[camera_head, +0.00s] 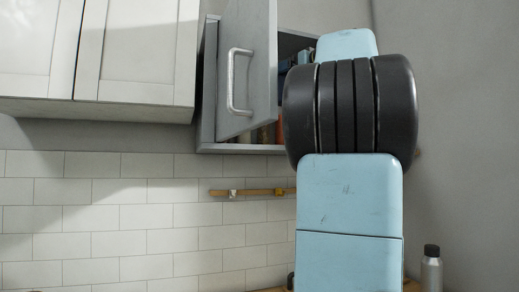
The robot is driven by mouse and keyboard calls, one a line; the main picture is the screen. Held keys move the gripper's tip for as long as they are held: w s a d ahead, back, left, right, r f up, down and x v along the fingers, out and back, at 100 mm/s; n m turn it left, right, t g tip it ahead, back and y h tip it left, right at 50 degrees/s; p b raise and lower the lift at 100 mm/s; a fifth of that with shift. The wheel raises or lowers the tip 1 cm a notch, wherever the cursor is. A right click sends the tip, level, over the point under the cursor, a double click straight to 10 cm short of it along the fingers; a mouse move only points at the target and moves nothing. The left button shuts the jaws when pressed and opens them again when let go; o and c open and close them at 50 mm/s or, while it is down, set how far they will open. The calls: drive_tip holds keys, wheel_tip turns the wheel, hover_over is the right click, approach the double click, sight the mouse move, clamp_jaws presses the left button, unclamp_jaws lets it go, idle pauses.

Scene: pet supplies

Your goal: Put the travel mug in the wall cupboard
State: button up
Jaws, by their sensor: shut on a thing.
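The wall cupboard (208,90) hangs on the tiled wall, its grey door (250,75) swung partly open towards me. Part of its inside shows to the right of the door. My light-blue and black arm rises in front of the cupboard's right side and covers much of the opening. My gripper cannot be made out; it is hidden behind the arm or out of the picture. I do not see a travel mug that I can name for sure.
Orange and blue items show in the cupboard, partly hidden. A closed pale cupboard (135,55) hangs to its left. A wooden rail (262,192) runs below. A silver bottle-like container (431,272) with a black cap stands at lower right, beside my arm.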

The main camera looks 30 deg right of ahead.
drive_tip(key=w+d+f, duration=0.2)
drive_tip(key=w+f, duration=0.4)
drive_tip(key=w+d+f, duration=0.3)
drive_tip(key=w+f, duration=0.3)
drive_tip(key=w, duration=0.1)
drive_tip(key=shift+d+f, duration=0.35)
drive_tip(key=shift+f, duration=0.05)
drive_tip(key=o, duration=1.1)
drive_tip(key=shift+f, duration=0.1)
drive_tip(key=s+d, duration=0.1)
drive_tip(key=s, duration=1.1)
